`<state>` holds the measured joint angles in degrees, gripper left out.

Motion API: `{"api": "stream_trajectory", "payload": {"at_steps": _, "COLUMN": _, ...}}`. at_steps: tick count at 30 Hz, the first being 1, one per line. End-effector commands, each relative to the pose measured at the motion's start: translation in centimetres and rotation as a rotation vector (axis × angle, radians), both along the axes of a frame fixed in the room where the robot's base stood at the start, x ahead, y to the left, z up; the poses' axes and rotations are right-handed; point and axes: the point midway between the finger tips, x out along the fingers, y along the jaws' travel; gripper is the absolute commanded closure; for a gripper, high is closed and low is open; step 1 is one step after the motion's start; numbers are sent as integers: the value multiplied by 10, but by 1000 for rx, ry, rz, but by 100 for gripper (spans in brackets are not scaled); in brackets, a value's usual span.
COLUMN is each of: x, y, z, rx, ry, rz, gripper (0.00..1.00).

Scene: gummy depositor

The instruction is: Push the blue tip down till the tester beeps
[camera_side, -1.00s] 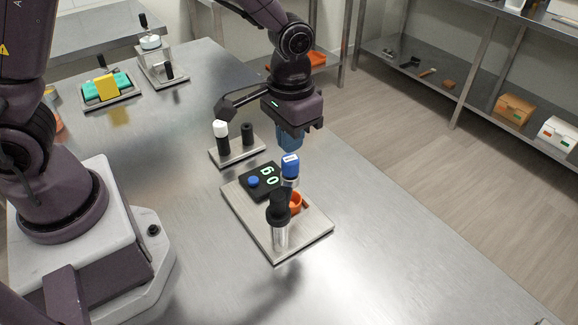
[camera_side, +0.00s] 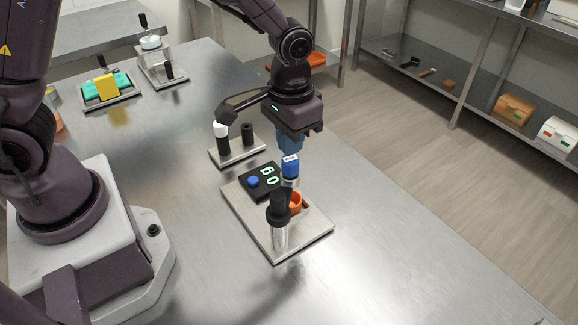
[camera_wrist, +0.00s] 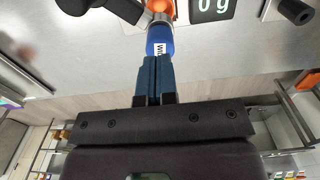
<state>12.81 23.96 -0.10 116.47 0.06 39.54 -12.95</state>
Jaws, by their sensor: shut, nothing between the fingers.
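The blue tip (camera_side: 290,167) stands upright at the back right of a square metal plate (camera_side: 303,239), above an orange ring (camera_side: 296,203). In the wrist view the blue tip (camera_wrist: 160,40) shows a white label. My gripper (camera_side: 290,152) is shut and empty, with its blue fingers pointing down right over the tip. In the wrist view the fingertips (camera_wrist: 156,58) overlap the tip's edge; I cannot tell if they touch it. The black tester box (camera_side: 260,181) has a blue button and lit green digits.
A black-topped clear cylinder (camera_side: 279,209) stands at the front of the plate. A small tray (camera_side: 236,155) behind holds a white-capped black post and a shorter black post. A teal and yellow item (camera_side: 106,87) lies far left. The table's right front is clear.

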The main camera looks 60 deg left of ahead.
Motion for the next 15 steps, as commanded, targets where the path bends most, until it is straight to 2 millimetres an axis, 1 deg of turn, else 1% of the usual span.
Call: {"api": "stream_trajectory", "payload": {"at_steps": 15, "x": 0, "y": 0, "z": -16, "rx": 0, "ry": 1, "rz": 0, "gripper": 100}}
